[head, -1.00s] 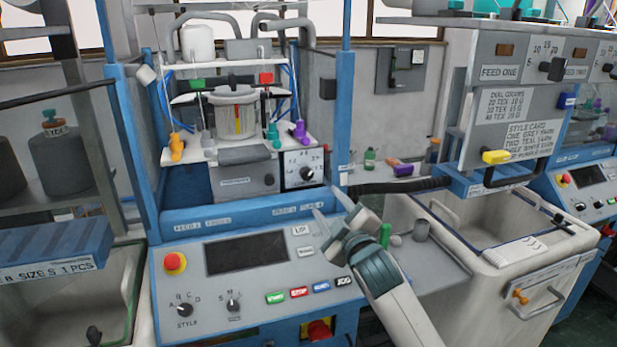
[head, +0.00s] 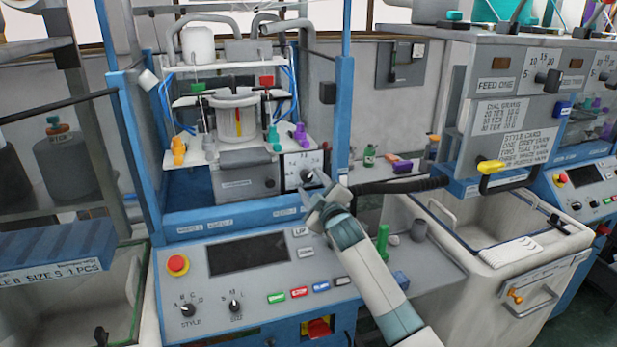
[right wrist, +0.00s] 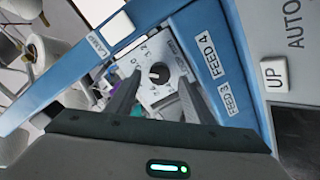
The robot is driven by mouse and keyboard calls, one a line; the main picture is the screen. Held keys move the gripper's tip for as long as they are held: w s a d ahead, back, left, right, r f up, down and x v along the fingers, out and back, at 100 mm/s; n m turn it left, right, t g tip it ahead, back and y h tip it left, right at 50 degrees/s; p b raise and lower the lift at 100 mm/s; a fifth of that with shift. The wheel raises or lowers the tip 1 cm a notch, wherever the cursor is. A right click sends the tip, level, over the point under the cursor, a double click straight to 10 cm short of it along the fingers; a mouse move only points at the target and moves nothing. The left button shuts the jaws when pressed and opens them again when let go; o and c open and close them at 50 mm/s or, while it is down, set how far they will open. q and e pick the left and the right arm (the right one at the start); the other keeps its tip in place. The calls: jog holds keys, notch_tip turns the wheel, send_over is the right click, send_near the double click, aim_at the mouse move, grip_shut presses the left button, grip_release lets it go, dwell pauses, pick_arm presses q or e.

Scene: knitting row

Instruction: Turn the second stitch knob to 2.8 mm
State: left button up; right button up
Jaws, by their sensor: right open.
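The stitch knob (head: 306,175) is a small black knob on a pale dial plate, inside the blue-framed knitting machine. In the right wrist view the knob (right wrist: 158,73) shows with printed numbers around it; 3.0 and 3.2 are readable. Its exact setting is too small to tell. My right gripper (head: 316,190) is open and reaches over the blue front rail toward the dial. In the right wrist view its two fingers (right wrist: 161,84) point at the plate, one on each side of the knob, with nothing between them. Whether they touch anything is unclear. My left gripper is out of view.
The blue rail (head: 232,216) with feed labels runs below the dial. The control panel (head: 205,288) in front has a red button (head: 177,265), a dark screen and coloured keys. Green and purple cones (head: 300,133) stand above the dial. A pale bin (head: 478,268) is to the right.

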aim_at(307, 178)
jog(key=shift+x, duration=1.6)
jog(key=c, duration=1.1)
